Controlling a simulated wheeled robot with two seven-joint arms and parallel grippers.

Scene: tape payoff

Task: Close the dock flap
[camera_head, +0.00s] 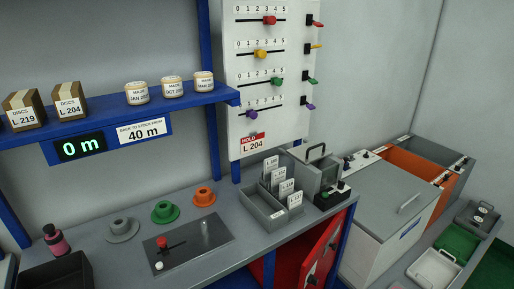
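No part is labelled as the dock flap, so I cannot tell which one it is. A small grey unit with a black handle on top (316,172) stands at the right end of the bench. Below the bench's right end is a red hinged panel (323,250) with dark knobs, angled outward and seemingly open. A large box to the right has a flat grey lid (395,193) with a bar handle, lying shut. Neither of my grippers is in view.
The grey bench (110,258) carries a plate with a red-knobbed slider (165,243), coloured flanged spools (165,212), a card tray (265,208) and a pink bottle (56,241). A blue shelf (110,109) holds boxes and rolls. A slider board (265,75) hangs behind.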

